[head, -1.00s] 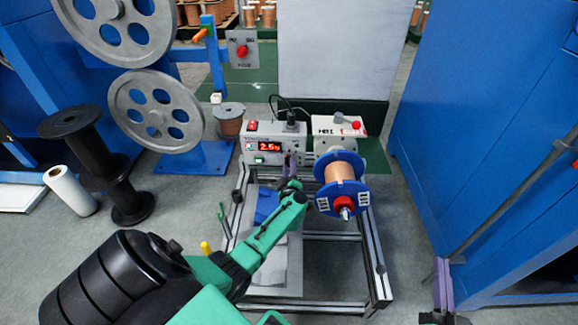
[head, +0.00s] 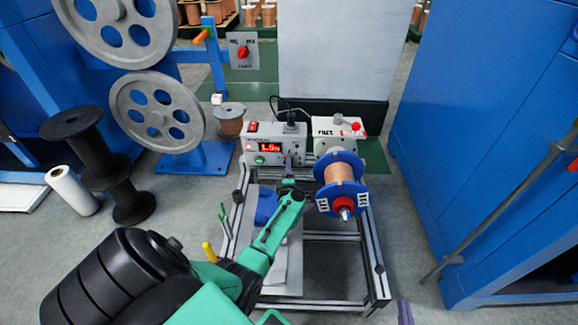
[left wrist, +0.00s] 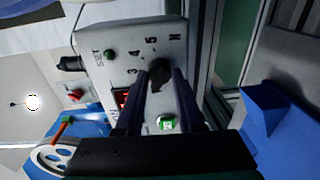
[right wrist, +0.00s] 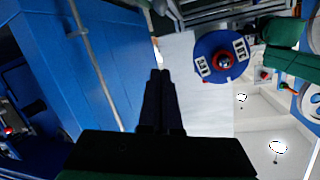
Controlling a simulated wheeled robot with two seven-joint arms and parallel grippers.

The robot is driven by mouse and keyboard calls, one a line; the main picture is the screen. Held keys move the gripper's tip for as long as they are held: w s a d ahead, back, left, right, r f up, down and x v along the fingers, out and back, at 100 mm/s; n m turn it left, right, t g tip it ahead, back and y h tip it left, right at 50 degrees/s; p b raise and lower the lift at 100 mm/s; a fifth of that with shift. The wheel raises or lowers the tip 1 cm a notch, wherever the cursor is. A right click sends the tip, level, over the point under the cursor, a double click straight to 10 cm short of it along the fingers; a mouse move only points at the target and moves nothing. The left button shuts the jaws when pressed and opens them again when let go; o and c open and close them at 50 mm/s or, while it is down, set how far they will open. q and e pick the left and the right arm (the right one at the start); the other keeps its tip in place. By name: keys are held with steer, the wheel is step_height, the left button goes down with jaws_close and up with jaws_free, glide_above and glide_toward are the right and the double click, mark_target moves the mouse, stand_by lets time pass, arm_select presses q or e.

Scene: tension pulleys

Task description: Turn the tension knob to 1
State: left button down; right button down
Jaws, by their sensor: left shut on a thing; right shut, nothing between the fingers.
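The tension controller (head: 250,157) is a light box on the frame with a red lit display (head: 270,147) that seems to read about 1.5. In the left wrist view its black tension knob (left wrist: 159,72) sits on the panel, with printed marks including 3, 4, 5 and H around it. My left gripper (head: 289,163) is at the panel, and in the left wrist view its fingers (left wrist: 162,80) are shut on the knob, one on each side. My right gripper (right wrist: 160,75) is shut and empty, away from the box; only a purple fingertip shows at the head view's bottom edge.
A blue-flanged copper wire spool (head: 341,183) stands just right of my left gripper. An aluminium frame (head: 372,262) lies below. Grey pulleys (head: 156,112) and black spools (head: 80,148) are at left. A blue cabinet (head: 480,130) fills the right side.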

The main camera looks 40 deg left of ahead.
arm_select(q)
steer(key=shift+n, duration=2.2)
arm_select(e)
steer(key=shift+t, duration=0.9)
steer(key=shift+w+d+r, duration=0.1)
steer(key=shift+w+r, duration=0.7)
steer(key=shift+r, duration=0.35)
steer(key=shift+w+r, duration=0.75)
steer(key=shift+r, duration=0.35)
steer(key=shift+w+r, duration=0.1)
